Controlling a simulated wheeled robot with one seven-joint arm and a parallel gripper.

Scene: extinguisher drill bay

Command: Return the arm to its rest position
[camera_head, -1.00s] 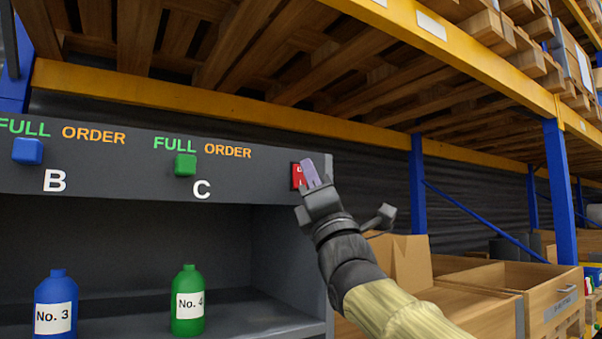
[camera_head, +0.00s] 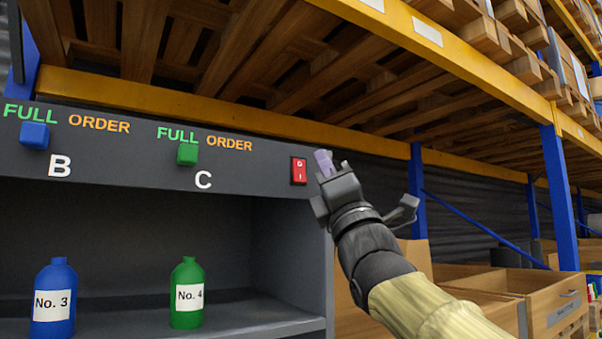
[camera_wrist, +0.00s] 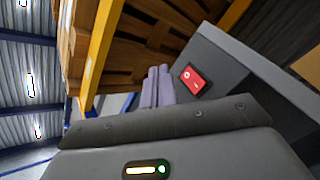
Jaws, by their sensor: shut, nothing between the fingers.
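My gripper (camera_head: 324,163) is shut and empty, raised just right of the grey cabinet's top panel (camera_head: 240,178). Its pale purple fingers lie side by side in the wrist view (camera_wrist: 158,86). A red rocker switch (camera_head: 299,171) sits at the right end of the panel, a little left of my fingertips and apart from them. The switch also shows in the wrist view (camera_wrist: 193,82), to the right of the fingers.
A blue bottle, No. 3 (camera_head: 53,285), and a green bottle, No. 4 (camera_head: 187,318), stand in the cabinet. A yellow rack beam (camera_head: 200,110) runs above.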

